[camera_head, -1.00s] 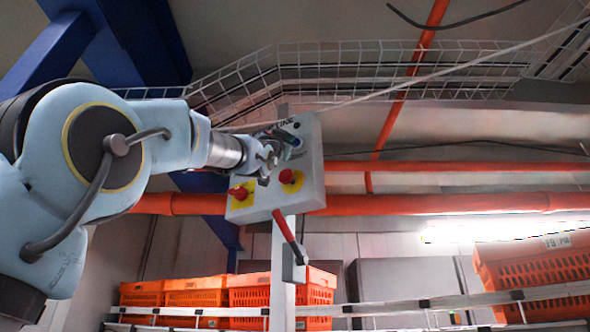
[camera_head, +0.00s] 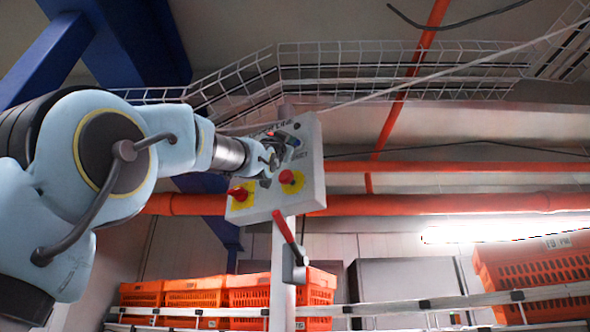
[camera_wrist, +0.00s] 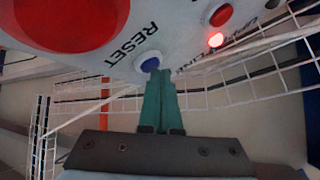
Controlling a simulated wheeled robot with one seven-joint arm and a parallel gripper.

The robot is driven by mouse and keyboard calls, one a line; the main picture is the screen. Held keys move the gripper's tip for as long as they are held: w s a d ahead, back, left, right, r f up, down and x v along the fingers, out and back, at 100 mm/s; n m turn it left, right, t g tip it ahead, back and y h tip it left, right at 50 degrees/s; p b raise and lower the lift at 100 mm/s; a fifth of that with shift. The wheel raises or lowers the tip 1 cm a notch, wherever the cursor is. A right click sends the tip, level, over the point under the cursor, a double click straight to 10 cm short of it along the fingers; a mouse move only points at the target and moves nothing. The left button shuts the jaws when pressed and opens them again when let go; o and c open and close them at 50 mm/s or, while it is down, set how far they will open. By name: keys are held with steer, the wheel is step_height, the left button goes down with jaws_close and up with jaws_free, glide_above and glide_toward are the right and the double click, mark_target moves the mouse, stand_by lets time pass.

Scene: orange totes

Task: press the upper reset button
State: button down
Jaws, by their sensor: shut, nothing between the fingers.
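A grey control box (camera_head: 262,205) on a white post carries the buttons. In the wrist view a blue button (camera_wrist: 150,65) in a pale ring sits beside the printed word RESET. My gripper (camera_wrist: 156,73) is shut and empty, its teal fingers side by side. The fingertips overlap the near edge of the blue button; I cannot tell whether they touch or press it. In the head view my gripper (camera_head: 274,158) is at the upper part of the box, and it hides part of the face there.
A large red button (camera_wrist: 70,18), a smaller red button (camera_wrist: 220,14) and a lit red lamp (camera_wrist: 215,40) are near the blue one. Two red knobs on yellow plates (camera_head: 290,178) (camera_head: 238,194) sit lower. A wire cable tray (camera_head: 350,75) runs behind; orange totes (camera_head: 195,293) stand below.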

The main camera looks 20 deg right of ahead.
steer(key=shift+d, duration=0.15)
stand_by(0.4)
steer(key=shift+s+a+b, duration=0.4)
steer(key=shift+a+b, duration=0.1)
steer(key=shift+a, duration=0.25)
steer(key=s+a+b, duration=0.1)
steer(key=a, duration=0.1)
steer(key=s+a+b, duration=0.1)
steer(key=s+a, duration=0.1)
stand_by(0.4)
stand_by(0.7)
